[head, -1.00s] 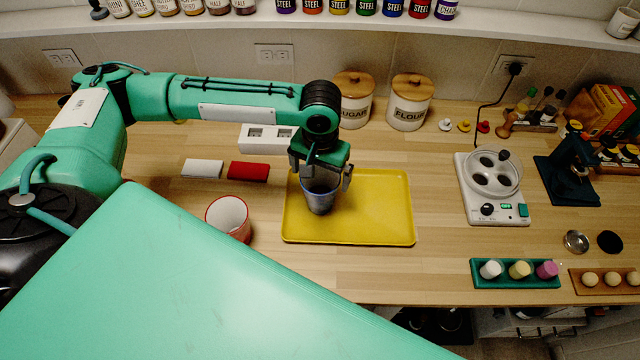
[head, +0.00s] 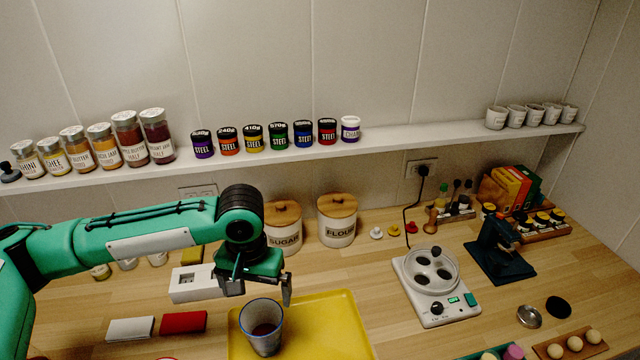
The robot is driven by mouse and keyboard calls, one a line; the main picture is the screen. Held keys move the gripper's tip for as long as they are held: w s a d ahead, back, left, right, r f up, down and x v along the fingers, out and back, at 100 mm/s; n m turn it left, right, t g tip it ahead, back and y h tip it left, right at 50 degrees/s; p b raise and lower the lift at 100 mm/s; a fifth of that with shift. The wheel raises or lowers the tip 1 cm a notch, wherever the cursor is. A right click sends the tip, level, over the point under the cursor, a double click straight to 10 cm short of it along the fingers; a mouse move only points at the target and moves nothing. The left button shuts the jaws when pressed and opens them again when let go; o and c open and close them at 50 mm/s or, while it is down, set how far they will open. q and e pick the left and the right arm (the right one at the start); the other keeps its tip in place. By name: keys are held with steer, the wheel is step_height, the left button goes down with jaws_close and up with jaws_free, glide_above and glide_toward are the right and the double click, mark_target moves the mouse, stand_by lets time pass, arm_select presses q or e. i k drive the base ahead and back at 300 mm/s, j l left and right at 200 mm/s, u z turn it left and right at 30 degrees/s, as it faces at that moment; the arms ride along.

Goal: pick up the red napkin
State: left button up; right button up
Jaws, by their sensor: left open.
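The red napkin (head: 183,323) lies flat and folded on the wooden counter, left of the yellow tray (head: 325,318). A white napkin (head: 130,329) lies beside it on the left. My left gripper (head: 259,297) points down above the tray's left part, to the right of the red napkin and apart from it. It is open, with a grey-blue cup (head: 263,327) standing below it on the tray. The cup looks free of the fingers. My right gripper is not in view.
A white box (head: 194,284) stands behind the napkins. Sugar (head: 283,230) and flour (head: 337,222) canisters stand behind the tray. A white hotplate-like device (head: 436,290) stands to the right. A shelf (head: 390,135) with jars runs above the counter.

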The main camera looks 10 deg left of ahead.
mark_target(193, 322)
steer(key=k+l, duration=0.5)
steer(key=k, duration=0.2)
steer(key=k+l, duration=0.45)
steer(key=k, duration=0.2)
